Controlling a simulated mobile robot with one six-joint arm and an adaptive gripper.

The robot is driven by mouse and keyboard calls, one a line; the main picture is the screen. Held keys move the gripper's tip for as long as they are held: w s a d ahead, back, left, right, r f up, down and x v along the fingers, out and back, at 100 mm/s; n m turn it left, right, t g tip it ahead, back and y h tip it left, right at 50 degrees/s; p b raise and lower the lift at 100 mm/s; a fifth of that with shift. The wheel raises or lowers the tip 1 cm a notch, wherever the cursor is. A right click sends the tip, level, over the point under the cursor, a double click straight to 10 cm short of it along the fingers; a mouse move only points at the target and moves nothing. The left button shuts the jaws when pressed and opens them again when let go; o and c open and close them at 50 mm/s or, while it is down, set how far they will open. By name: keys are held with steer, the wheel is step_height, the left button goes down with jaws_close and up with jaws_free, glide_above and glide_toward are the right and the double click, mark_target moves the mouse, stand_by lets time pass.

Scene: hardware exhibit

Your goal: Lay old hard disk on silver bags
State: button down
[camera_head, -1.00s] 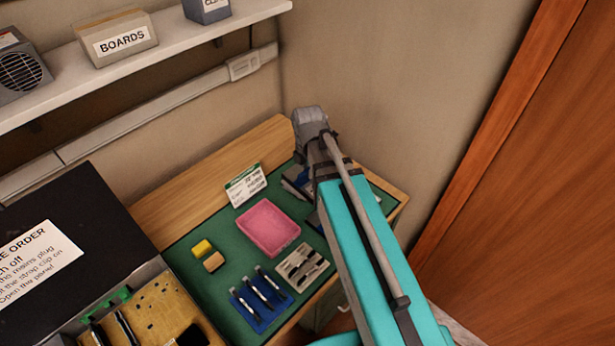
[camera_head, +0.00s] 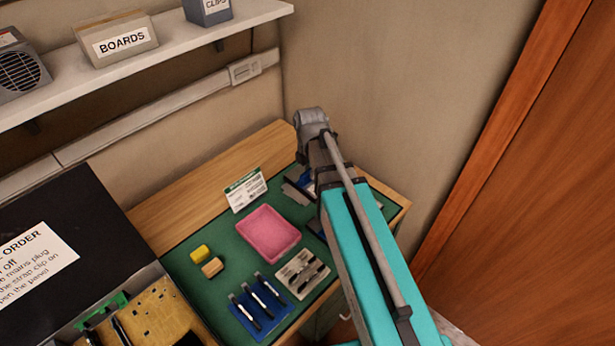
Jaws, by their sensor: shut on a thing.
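My arm reaches from the lower right to the far right end of the bench, and its grey wrist (camera_head: 310,125) is over that end. My gripper's fingers are hidden behind the arm, so I cannot see what is between them. A small group of flat grey and dark pieces (camera_head: 296,189) with a bit of blue shows just left of the arm on the green mat (camera_head: 200,233). The arm hides part of this group. I cannot tell whether the silver bags are among these pieces. I cannot pick out the old hard disk.
A pink tray (camera_head: 269,233) lies mid-mat, with a label card (camera_head: 245,190) behind it. Yellow (camera_head: 200,253) and tan (camera_head: 212,267) blocks, a blue tool holder (camera_head: 261,304) and a pale tray (camera_head: 302,273) are nearby. An open case (camera_head: 60,240) stands left; a shelf (camera_head: 150,55) hangs above.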

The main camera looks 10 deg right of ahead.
steer(key=w, duration=0.1)
steer(key=w+f+b, duration=0.1)
steer(key=w, duration=0.1)
steer(key=w+f, duration=0.1)
steer(key=shift+w+d+f+b, duration=0.2)
steer(key=shift+w+d+b, duration=0.05)
steer(key=shift+w+b, duration=0.15)
steer(key=shift+w+d+f+b, duration=0.15)
steer(key=shift+w+f+b, duration=0.8)
steer(key=shift+f+b, duration=0.25)
steer(key=shift+w+d+f+b, duration=0.1)
steer(key=shift+w+f+b, duration=0.85)
steer(key=shift+f+b, duration=0.2)
steer(key=shift+w+f+b, duration=0.45)
steer(key=shift+f+b, duration=1.55)
steer(key=c, duration=0.7)
jaws_free()
steer(key=shift+o, duration=0.2)
